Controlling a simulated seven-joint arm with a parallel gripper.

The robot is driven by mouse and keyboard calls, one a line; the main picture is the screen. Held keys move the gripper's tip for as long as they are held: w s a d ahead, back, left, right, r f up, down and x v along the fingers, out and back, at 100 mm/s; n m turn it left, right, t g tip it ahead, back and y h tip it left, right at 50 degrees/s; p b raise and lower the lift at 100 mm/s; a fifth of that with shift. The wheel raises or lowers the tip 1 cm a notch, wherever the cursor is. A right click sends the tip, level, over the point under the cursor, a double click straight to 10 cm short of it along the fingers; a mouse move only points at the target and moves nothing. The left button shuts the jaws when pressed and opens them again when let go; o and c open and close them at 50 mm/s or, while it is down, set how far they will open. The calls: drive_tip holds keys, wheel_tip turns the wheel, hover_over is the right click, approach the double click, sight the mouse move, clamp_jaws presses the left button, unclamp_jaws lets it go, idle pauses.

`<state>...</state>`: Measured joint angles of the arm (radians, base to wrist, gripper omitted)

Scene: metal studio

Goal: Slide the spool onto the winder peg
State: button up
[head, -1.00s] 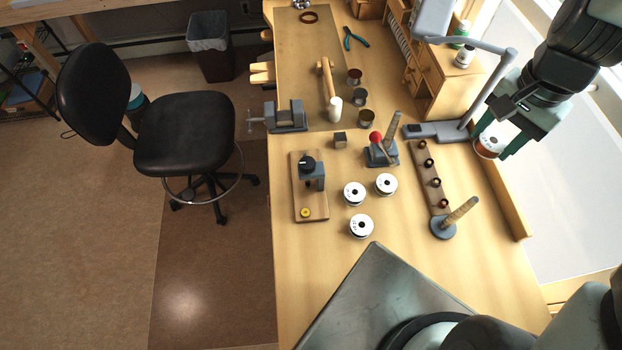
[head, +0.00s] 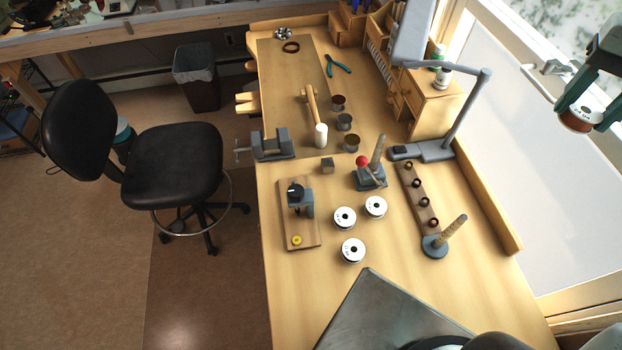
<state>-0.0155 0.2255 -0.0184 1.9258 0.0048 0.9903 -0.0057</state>
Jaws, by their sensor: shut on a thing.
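My gripper (head: 588,108) is at the upper right of the head view, shut on a spool (head: 581,118) with white flanges and copper-brown winding. The spool is held in the air, in front of the pale window panel in the picture. A grey device with a red knob (head: 362,161) and an upright tan peg (head: 377,151) stands mid-bench; it looks like the winder. The peg is bare, and the held spool is far to its right. Three white-topped spools stand near it: one (head: 375,207), another (head: 344,218) and a third (head: 353,251).
A ringed wooden strip (head: 416,196) and a tapered post on a round base (head: 450,236) stand right of the winder. A grey lamp (head: 467,115) rises behind them.

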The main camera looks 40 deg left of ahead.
idle(0.7)
drive_tip(key=a+f+n, duration=0.3)
drive_tip(key=a+f, duration=0.3)
drive_tip(key=a, duration=0.6)
drive_tip(key=n, duration=0.9)
hover_over(293, 180)
drive_tip(key=f, duration=1.7)
drive_tip(key=shift+w+f, duration=0.2)
drive_tip(key=shift+s+a+f, duration=0.1)
drive_tip(key=shift+s+f, duration=0.15)
drive_tip(key=shift+f, duration=2.25)
drive_tip(key=shift+f, duration=2.05)
